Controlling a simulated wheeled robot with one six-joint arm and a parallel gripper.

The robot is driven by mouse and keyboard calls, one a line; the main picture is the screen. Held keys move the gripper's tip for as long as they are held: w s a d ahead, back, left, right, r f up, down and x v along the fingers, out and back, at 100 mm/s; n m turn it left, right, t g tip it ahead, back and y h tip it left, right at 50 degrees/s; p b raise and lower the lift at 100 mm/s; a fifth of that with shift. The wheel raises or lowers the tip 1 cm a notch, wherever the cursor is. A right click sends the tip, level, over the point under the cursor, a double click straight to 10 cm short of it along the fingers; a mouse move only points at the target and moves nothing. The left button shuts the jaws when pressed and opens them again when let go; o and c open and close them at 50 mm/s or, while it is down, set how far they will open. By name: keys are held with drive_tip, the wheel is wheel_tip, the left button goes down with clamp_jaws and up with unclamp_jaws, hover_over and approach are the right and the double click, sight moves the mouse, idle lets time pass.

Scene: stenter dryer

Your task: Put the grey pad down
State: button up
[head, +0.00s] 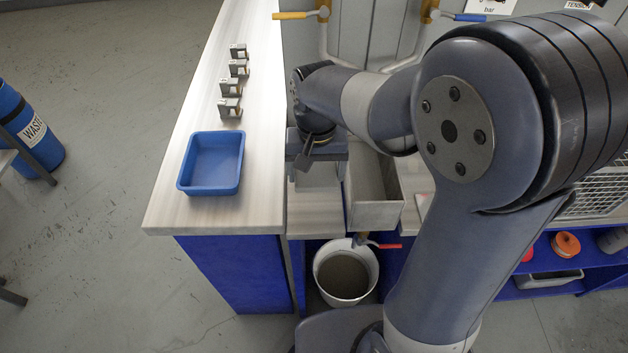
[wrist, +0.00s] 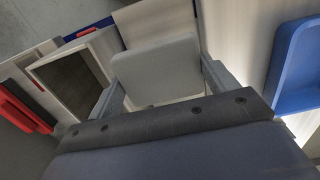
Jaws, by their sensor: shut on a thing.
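The grey pad (wrist: 157,68) is a flat, light grey plate with rounded corners. In the wrist view it sits between the two fingers of my gripper (wrist: 163,88), which is shut on it. In the head view my gripper (head: 314,150) is over the gap between the pale worktop (head: 260,150) and an open metal trough (head: 374,205). The pad is mostly hidden there by my wrist. I cannot tell whether the pad touches anything below.
A blue tray (head: 212,165) lies on the worktop, left of my gripper. Several small metal clamps (head: 230,107) stand in a row behind it. A white bucket (head: 345,272) sits below the trough near a red-handled valve (head: 385,246). The worktop's front end is clear.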

sight(316, 204)
drive_tip(key=shift+w+f, duration=0.2)
drive_tip(key=shift+w, duration=0.05)
wheel_tip(316, 204, down, 10)
drive_tip(key=shift+r, duration=0.25)
drive_tip(key=shift+f, duration=0.2)
drive_tip(key=o, duration=1)
drive_tip(key=shift+c, duration=0.2)
wheel_tip(316, 204, up, 12)
drive_tip(key=shift+r, duration=0.2)
drive_tip(key=shift+f, duration=0.1)
